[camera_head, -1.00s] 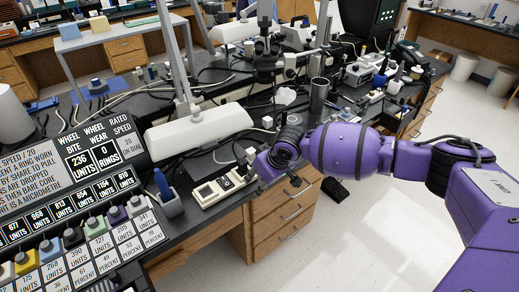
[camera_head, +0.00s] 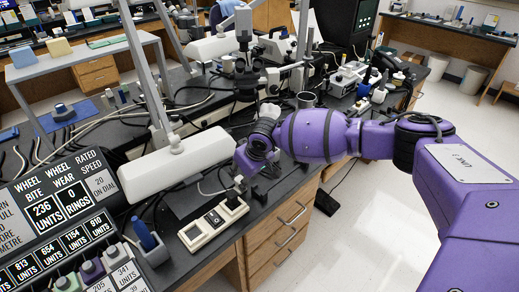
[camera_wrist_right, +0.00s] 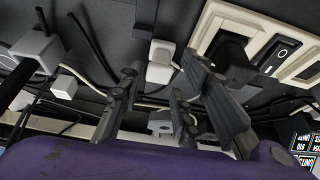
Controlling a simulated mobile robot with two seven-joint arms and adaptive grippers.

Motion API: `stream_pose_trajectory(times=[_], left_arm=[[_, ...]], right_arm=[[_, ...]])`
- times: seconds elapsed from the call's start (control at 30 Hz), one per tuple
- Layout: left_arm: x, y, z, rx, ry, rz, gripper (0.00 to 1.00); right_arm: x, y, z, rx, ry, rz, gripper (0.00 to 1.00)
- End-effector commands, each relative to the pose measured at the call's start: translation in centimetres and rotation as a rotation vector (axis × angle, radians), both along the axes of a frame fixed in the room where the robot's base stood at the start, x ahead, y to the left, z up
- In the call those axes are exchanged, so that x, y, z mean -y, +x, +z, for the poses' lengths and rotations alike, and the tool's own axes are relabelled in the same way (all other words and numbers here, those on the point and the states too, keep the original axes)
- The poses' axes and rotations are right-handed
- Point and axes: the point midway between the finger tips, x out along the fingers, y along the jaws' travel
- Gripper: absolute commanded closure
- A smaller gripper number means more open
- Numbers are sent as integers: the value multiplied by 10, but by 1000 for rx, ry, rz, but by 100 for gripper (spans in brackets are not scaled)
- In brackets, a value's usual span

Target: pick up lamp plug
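My right gripper (camera_wrist_right: 160,80) is open, with fingers spread and pointing toward the benchtop. A white block-shaped plug (camera_wrist_right: 160,62) shows in the gap between the fingertips; I see no contact. Other pale plugs or adapters lie at the left (camera_wrist_right: 40,50) and lower between the fingers (camera_wrist_right: 163,122). I cannot tell for certain which is the lamp plug. In the head view my right gripper (camera_head: 247,182) is mostly hidden under my purple wrist, beside the cream power strip (camera_head: 212,224). The strip also shows at upper right of the wrist view (camera_wrist_right: 285,28). My left gripper is out of view.
A white lamp head (camera_head: 178,162) hangs over the bench left of my arm. A blue-handled tool stands in a grey holder (camera_head: 150,248). Dark cables run across the black bench near the fingers. Drawers (camera_head: 285,228) and open floor (camera_head: 385,225) are to the right.

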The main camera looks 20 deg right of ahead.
Motion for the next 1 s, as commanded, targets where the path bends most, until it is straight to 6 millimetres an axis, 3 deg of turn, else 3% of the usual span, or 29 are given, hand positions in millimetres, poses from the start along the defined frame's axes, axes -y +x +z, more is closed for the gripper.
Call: stream_pose_trajectory(times=[0.3, 0.57, 0.8, 1.0], left_arm=[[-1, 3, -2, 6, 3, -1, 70], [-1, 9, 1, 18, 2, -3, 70], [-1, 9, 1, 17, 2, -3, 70], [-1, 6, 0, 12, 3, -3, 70]], right_arm=[[-9, 19, -37, 3, 0, 2, 69], [-9, 20, -37, 5, 1, 2, 69], [-9, 20, -38, 4, 1, 1, 99], [-8, 20, -38, 4, 0, 1, 100]])
